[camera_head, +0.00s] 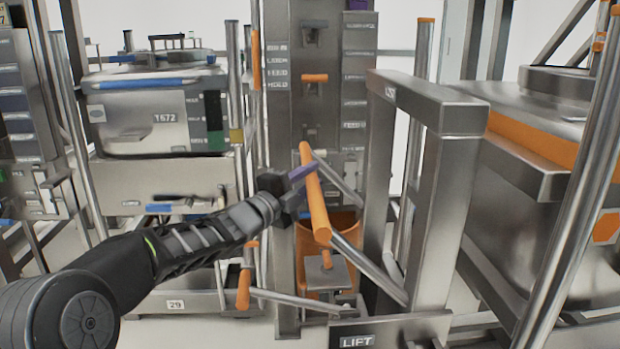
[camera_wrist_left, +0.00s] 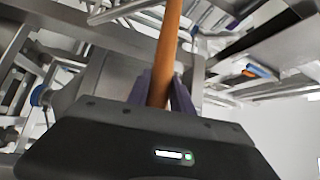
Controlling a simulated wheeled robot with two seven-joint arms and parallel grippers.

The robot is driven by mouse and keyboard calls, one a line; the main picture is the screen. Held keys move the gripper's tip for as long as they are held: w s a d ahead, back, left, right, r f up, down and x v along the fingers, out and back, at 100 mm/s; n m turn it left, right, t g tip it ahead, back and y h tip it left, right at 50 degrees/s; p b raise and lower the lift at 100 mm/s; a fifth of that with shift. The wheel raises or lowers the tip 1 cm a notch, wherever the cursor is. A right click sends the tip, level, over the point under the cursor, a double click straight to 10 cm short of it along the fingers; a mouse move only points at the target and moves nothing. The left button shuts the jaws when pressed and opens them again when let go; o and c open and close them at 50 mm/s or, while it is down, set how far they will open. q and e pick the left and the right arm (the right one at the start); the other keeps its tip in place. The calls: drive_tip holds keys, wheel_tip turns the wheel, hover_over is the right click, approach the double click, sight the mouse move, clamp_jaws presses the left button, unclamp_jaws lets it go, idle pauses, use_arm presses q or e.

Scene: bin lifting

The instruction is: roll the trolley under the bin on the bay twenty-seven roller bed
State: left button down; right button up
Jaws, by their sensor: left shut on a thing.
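My left gripper (camera_head: 308,180) reaches in from the left, its purple fingers shut around an orange bar handle (camera_head: 317,216). In the left wrist view the orange bar (camera_wrist_left: 167,50) passes between the two fingers (camera_wrist_left: 160,92). The handle joins slanting metal rods (camera_head: 370,268) that run down to the right; I cannot tell whether they belong to the trolley. A large metal bin with an orange band (camera_head: 545,150) stands at the right. A light bin marked 1572 (camera_head: 150,118) sits at the left. No plate clearly reading twenty-seven shows. My right gripper is not in view.
A metal column with labels and orange levers (camera_head: 314,78) stands behind the handle. A thick metal frame (camera_head: 440,190) is close on its right. A plate reading LIFT (camera_head: 357,341) is at the bottom. A plate reading 29 (camera_head: 175,304) is low at left. An orange tub (camera_head: 345,222) stands behind the rods.

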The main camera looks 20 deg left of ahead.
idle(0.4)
use_arm(q)
drive_tip(key=shift+s+a+f, duration=0.15)
drive_tip(key=shift+a+f, duration=0.05)
drive_tip(key=shift+a, duration=0.4)
drive_tip(key=shift+s+a, duration=0.15)
drive_tip(key=shift+a, duration=0.05)
drive_tip(key=c, duration=1.4)
unclamp_jaws()
drive_tip(key=shift+s+a+r, duration=0.1)
drive_tip(key=shift+c, duration=0.2)
drive_tip(key=o, duration=0.3)
drive_tip(key=v, duration=0.7)
drive_tip(key=shift+s, duration=0.35)
